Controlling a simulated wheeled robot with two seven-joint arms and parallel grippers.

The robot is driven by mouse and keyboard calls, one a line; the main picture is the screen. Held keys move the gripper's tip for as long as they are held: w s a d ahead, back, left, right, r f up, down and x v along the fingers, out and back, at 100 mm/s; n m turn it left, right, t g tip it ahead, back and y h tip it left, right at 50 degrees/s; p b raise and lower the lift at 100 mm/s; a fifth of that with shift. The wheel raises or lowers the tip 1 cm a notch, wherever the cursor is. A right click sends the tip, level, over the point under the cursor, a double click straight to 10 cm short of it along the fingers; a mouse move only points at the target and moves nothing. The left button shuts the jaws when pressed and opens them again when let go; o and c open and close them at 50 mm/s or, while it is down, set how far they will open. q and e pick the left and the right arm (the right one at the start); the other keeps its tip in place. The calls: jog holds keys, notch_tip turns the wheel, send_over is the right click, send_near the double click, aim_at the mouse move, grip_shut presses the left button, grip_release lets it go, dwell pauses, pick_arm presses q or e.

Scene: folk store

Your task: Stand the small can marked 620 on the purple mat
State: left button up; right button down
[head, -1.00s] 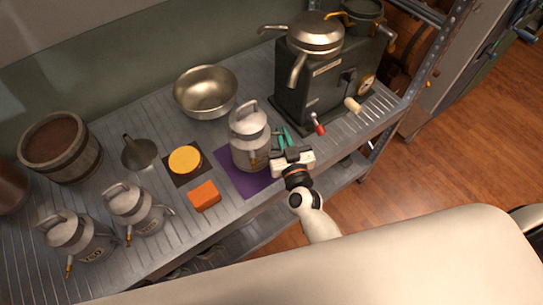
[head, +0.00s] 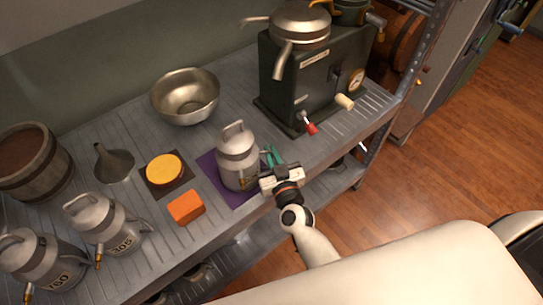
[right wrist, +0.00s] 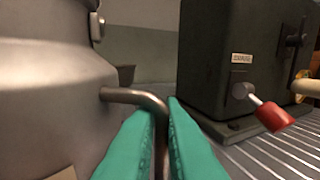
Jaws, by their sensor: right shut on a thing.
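A small grey metal can (head: 238,160) with a top handle is upright over the purple mat (head: 211,168), covering much of it. I cannot tell whether its base fully touches the mat, and its number is unreadable here. My right gripper (head: 270,158), with green fingers, is at the can's right side. In the right wrist view the green fingers (right wrist: 163,125) are shut on a thin bent side handle (right wrist: 130,95) of the can, whose grey body (right wrist: 50,80) fills the left. My left gripper is not in view.
Two similar cans, one marked 305 (head: 105,225), stand at front left. An orange block (head: 186,207), a yellow disc (head: 164,168) on a dark mat, a funnel (head: 114,163) and a bowl (head: 185,97) are nearby. A dark machine (head: 310,85) stands right of the can.

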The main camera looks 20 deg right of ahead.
jog(key=shift+r, duration=0.15)
jog(key=c, duration=1.9)
grip_release()
jog(key=shift+f, duration=0.3)
jog(key=o, duration=0.4)
jog(key=shift+r, duration=0.15)
